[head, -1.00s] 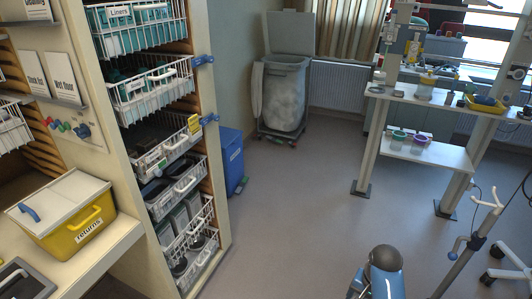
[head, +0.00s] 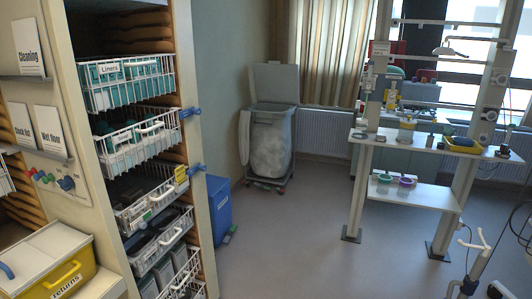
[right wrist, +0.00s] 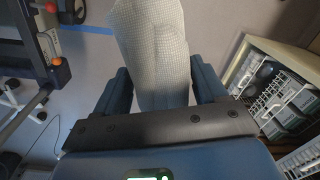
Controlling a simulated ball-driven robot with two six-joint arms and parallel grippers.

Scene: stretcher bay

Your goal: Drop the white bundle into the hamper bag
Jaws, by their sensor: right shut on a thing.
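The hamper bag (head: 270,150) is a pale, translucent sack in a wheeled frame against the far wall. Its grey lid (head: 274,82) stands raised behind it, and the mouth looks open. In the right wrist view, my right gripper (right wrist: 160,78) is shut on the white bundle (right wrist: 152,40), a textured cloth roll that sticks out past the fingers. Neither gripper shows in the head view, and the hamper is well ahead across the floor.
A tall shelf unit with wire baskets (head: 135,135) stands on the left, with a yellow returns box (head: 60,275) in front. A blue bin (head: 219,207) is beside the shelf. A white bench (head: 410,195) stands at right. The floor (head: 295,235) between is clear.

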